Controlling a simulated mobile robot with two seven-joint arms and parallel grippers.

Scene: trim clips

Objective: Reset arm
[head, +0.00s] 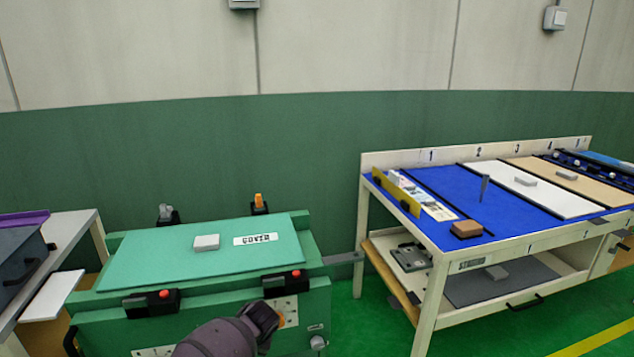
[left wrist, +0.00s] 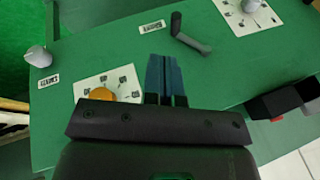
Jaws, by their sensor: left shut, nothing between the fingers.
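My left gripper (left wrist: 165,66) shows in the left wrist view with its blue-grey fingers together and nothing between them. It is over a green panel (left wrist: 110,45) with dials and a handle. In the head view my left arm comes in at the bottom, in front of the green bench (head: 205,335); its fingers cannot be made out there. A light grey block (head: 206,242) and a white label (head: 255,239) lie on the bench's green top (head: 150,262). My right gripper is in neither view.
Clamps with red buttons (head: 164,294) line the bench's front edge. A blue-topped table (head: 455,190) with a brown block (head: 466,229) stands at right. In the left wrist view, a dark lever (left wrist: 190,38) and an orange knob (left wrist: 102,94) flank the fingers.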

